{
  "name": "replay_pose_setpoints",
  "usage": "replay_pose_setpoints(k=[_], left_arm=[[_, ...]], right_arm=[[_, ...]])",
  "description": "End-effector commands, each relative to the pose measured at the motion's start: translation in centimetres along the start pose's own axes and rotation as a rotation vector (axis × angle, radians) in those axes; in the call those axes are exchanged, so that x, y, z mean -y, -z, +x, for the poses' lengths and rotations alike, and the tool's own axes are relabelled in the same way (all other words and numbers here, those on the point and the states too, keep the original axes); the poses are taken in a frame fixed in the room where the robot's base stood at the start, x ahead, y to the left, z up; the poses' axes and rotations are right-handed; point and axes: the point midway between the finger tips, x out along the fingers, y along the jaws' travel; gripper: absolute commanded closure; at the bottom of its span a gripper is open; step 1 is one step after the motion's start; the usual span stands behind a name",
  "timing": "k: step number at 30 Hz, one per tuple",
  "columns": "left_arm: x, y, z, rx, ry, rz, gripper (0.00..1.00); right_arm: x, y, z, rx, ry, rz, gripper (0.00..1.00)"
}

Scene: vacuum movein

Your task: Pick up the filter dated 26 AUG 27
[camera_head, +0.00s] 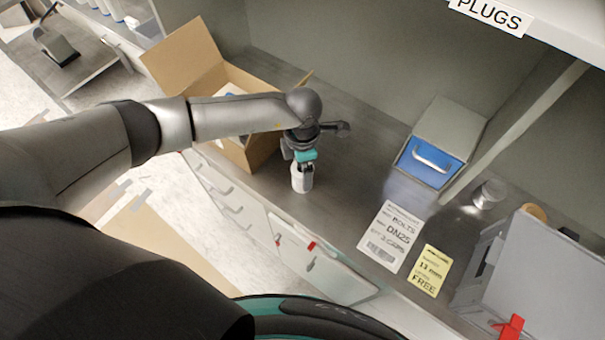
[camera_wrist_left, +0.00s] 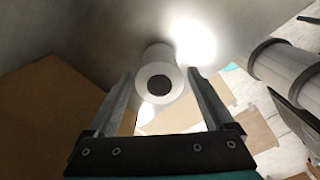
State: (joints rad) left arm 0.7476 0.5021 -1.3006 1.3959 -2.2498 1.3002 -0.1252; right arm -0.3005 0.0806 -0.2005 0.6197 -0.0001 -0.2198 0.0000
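A white cylindrical filter (camera_head: 301,181) stands upright on the grey worktop (camera_head: 345,185), near its front edge beside the cardboard box. No date on it can be read. My left gripper (camera_head: 306,167) is right above it, pointing down. In the left wrist view the filter (camera_wrist_left: 147,104) shows its round end with a dark central hole. The fingers of my left gripper (camera_wrist_left: 160,76) are spread on either side of it, with visible gaps, so the gripper is open. My left arm hides part of the box. My right gripper is not in view.
An open cardboard box (camera_head: 262,151) stands left of the filter, its contents mostly hidden. A grey bin with a blue front (camera_head: 425,165), a label card (camera_head: 391,236), a yellow card (camera_head: 430,270) and a metal jar (camera_head: 489,194) lie to the right. The worktop between is clear.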

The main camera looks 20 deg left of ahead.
Motion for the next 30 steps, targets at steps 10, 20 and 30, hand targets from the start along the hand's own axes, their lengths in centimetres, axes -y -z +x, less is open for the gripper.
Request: replay_pose_setpoints(k=[10, 20, 30], left_arm=[[-0.03, -0.01, -0.05, 0.0, 0.0, -0.001, 0.54], [-0.04, -0.02, -0.06, 0.001, 0.0, -0.001, 0.91], [-0.07, -0.05, -0.22, 0.002, -0.001, -0.001, 0.97]], right_arm=[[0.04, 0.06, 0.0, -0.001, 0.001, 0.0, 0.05], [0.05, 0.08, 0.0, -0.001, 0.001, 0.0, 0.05], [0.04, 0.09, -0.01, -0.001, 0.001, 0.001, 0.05]])
